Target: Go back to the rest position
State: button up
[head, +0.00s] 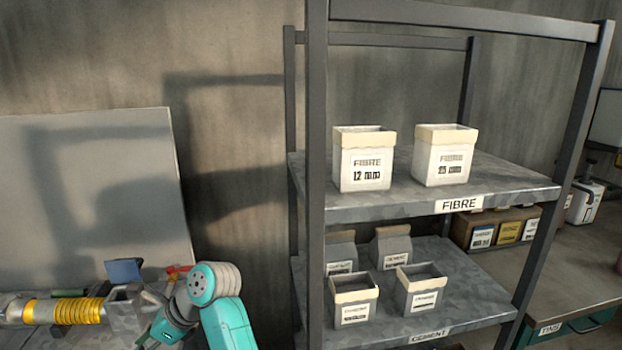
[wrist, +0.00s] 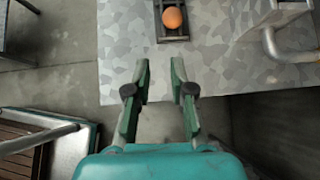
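My gripper (wrist: 160,80) shows in the wrist view with its two green fingers apart and nothing between them. It is above the front edge of a grey mottled metal bench top (wrist: 122,60). In the head view part of my teal arm shows at the bottom, left of the shelf rack; I cannot make out the fingers there.
An orange ball (wrist: 172,18) sits in a dark tray on the bench. A pipe (wrist: 275,45) is at the right. A shelf rack (head: 316,200) holds fibre boxes (head: 362,165) above cement boxes (head: 352,303). A yellow-ringed hose (head: 75,311) lies at lower left.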

jog(key=w+d+f+t, duration=0.1)
jog(key=d+f, duration=0.3)
jog(key=f, duration=0.3)
jog(key=d+f+t, duration=0.2)
jog(key=d+f, duration=0.2)
jog(key=f, duration=0.2)
jog(key=s+d+f+n+t+h, duration=0.1)
jog(key=s+d+f+t, duration=0.15)
jog(key=d+f, duration=0.6)
jog(key=s+d+f+n+t, duration=0.2)
jog(key=s+d+f, duration=0.1)
jog(key=d+f, duration=0.55)
jog(key=s+d+r+n+t+h, duration=0.1)
jog(key=s+d+n+t+h, duration=0.45)
jog(key=s+d, duration=1.65)
jog(key=s+d+r+n+t+h, duration=0.1)
jog(key=s+d+r+n, duration=0.2)
jog(key=s+r, duration=0.4)
jog(key=s+d+r+n+t+h, duration=0.1)
jog(key=s+d+r+n, duration=0.3)
jog(key=s+r, duration=0.4)
notch_tip(320, 180, up, 2)
jog(key=shift+s+d+r+t+h, duration=0.1)
jog(key=shift+s+d+t+h, duration=0.1)
jog(key=shift+t+h, duration=0.3)
